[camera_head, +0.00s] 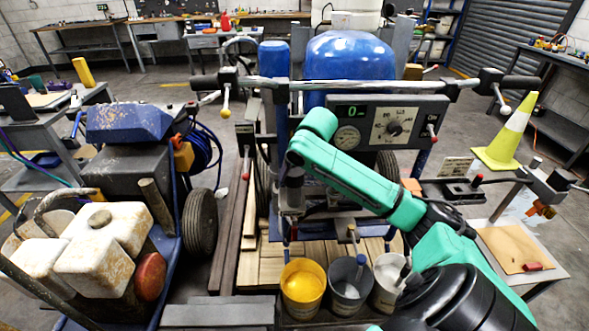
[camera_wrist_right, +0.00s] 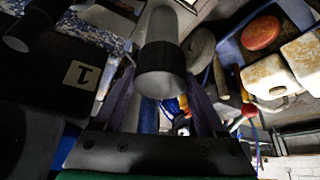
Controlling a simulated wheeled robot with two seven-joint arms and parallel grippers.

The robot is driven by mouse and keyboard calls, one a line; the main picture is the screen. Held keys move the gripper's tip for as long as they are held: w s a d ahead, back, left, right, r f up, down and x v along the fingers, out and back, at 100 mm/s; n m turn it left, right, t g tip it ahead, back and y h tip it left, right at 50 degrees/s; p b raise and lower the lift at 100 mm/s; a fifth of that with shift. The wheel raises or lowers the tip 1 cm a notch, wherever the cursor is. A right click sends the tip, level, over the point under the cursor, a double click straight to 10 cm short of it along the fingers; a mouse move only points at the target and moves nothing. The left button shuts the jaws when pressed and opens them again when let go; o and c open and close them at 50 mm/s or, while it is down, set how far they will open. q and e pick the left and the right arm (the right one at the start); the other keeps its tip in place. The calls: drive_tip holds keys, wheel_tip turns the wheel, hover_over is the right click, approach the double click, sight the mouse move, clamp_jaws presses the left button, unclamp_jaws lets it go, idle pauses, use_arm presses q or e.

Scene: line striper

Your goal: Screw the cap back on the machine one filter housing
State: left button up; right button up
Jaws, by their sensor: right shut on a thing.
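My right arm comes in from the lower right in the head view and bends down at the middle of the line striper. My right gripper (camera_head: 292,203) is by the machine's front frame, small and partly hidden among dark parts. In the right wrist view, the gripper's two fingers (camera_wrist_right: 165,112) flank a grey cylinder with a black band (camera_wrist_right: 161,58). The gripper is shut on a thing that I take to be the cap. I cannot tell where cap and filter housing meet, or whether the threads are engaged. My left gripper is not in view.
A plate marked 1 (camera_wrist_right: 82,75) is at the left of the wrist view. Yellow (camera_head: 302,285), grey (camera_head: 348,283) and white (camera_head: 388,280) paint buckets stand below the arm. A rusty machine (camera_head: 105,240) is at the left, a traffic cone (camera_head: 508,135) at the right.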

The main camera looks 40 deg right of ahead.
idle(0.4)
drive_tip(key=o, duration=1.4)
drive_tip(key=shift+f, duration=0.15)
